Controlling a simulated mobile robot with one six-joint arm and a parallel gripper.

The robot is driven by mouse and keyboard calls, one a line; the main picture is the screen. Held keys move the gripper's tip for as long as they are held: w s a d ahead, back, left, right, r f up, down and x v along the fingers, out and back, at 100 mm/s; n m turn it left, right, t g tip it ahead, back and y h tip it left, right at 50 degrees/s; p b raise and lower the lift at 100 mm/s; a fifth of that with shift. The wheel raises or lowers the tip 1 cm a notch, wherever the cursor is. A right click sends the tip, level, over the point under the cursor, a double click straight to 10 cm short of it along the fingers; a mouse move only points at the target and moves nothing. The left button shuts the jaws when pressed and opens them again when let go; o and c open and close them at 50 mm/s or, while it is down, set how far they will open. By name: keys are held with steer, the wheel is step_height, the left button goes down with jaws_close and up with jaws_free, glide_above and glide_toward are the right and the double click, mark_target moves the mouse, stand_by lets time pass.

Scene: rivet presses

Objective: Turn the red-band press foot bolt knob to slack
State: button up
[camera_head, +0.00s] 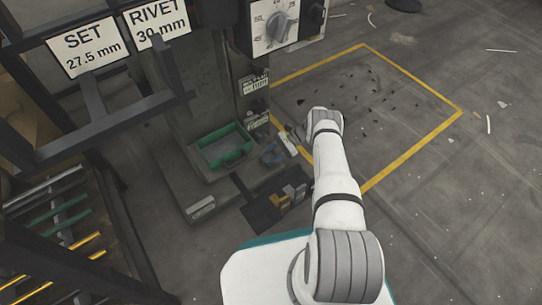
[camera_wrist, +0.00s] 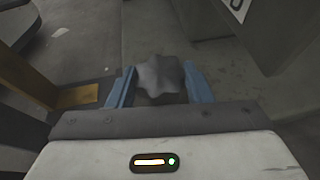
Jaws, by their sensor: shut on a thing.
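A grey, star-shaped knob (camera_wrist: 160,76) sits between the two blue fingers of my gripper (camera_wrist: 161,88) in the wrist view. In the head view my gripper (camera_head: 273,154) is low beside the foot of the press (camera_head: 227,172), right of a green tray. The knob cannot be made out there. No red band can be seen in either view.
The green tray (camera_head: 224,147) rests on the press base. A dark pedal with yellow parts (camera_head: 290,192) lies just below my gripper. A rack with rods (camera_head: 62,235) stands at the left. Yellow floor lines (camera_head: 413,80) bound a mostly open area with dark scraps at the right.

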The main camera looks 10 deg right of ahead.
mark_target(270, 155)
steer(key=shift+w+r+n+g, duration=0.15)
steer(key=shift+w+n+g, duration=0.15)
steer(key=shift+n+g, duration=0.15)
stand_by(0.3)
steer(key=o, duration=1)
steer(key=shift+s, duration=0.15)
step_height(270, 155, up, 10)
steer(key=p, duration=0.5)
